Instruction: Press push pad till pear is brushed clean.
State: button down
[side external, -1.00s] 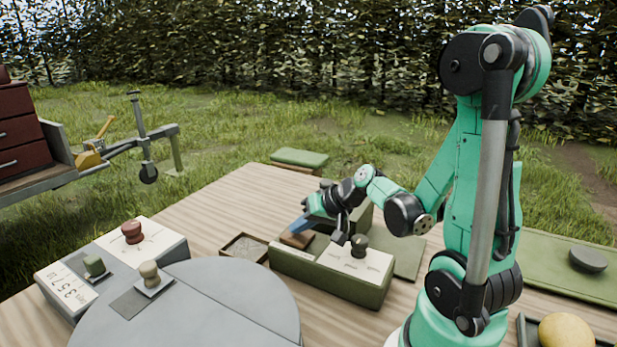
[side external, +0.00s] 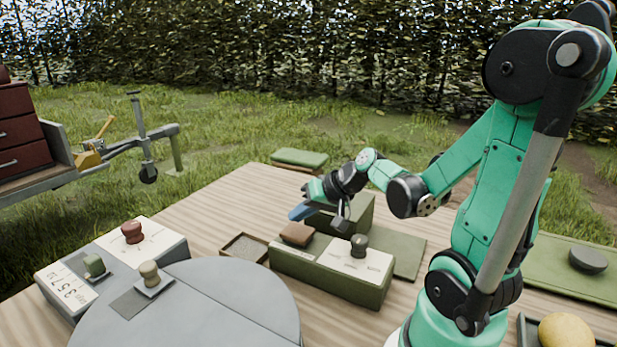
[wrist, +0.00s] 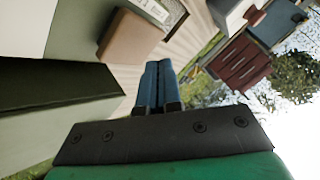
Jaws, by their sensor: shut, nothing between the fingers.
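The brown push pad (side external: 297,233) sits at the left end of a long green box (side external: 330,277) with a pale labelled top and a dark green knob (side external: 359,244). My gripper (side external: 300,212) has its blue fingers shut together, empty, just above and behind the pad, apart from it. In the wrist view the fingertips (wrist: 158,66) are together, with the brown pad (wrist: 130,37) to their upper left. A yellow rounded fruit (side external: 566,331), perhaps a pear, is partly cut off in a dark tray at the bottom right. I cannot tell if any brushing is happening.
A taller green block (side external: 352,213) stands behind the box, near my wrist. A shallow tray (side external: 235,243) lies left of it. A grey console with a red knob (side external: 132,231) and a round grey table (side external: 215,315) are further left. The wooden table's far left is clear.

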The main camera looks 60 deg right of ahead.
aim_at(301, 232)
jog(key=shift+r, duration=2.25)
jog(key=a+n, duration=0.2)
jog(key=a, duration=0.2)
jog(key=s+a+n+g, duration=0.1)
jog(key=a+n, duration=0.1)
jog(key=a, duration=0.2)
jog(key=a+n+g, duration=0.1)
jog(key=a+n, duration=0.2)
jog(key=a, duration=0.1)
jog(key=shift+s+f+h, duration=0.2)
jog(key=shift+f+h, duration=0.2)
jog(key=shift+s+a+n, duration=0.1)
jog(key=shift+a+n, duration=0.25)
jog(key=shift+n, duration=0.05)
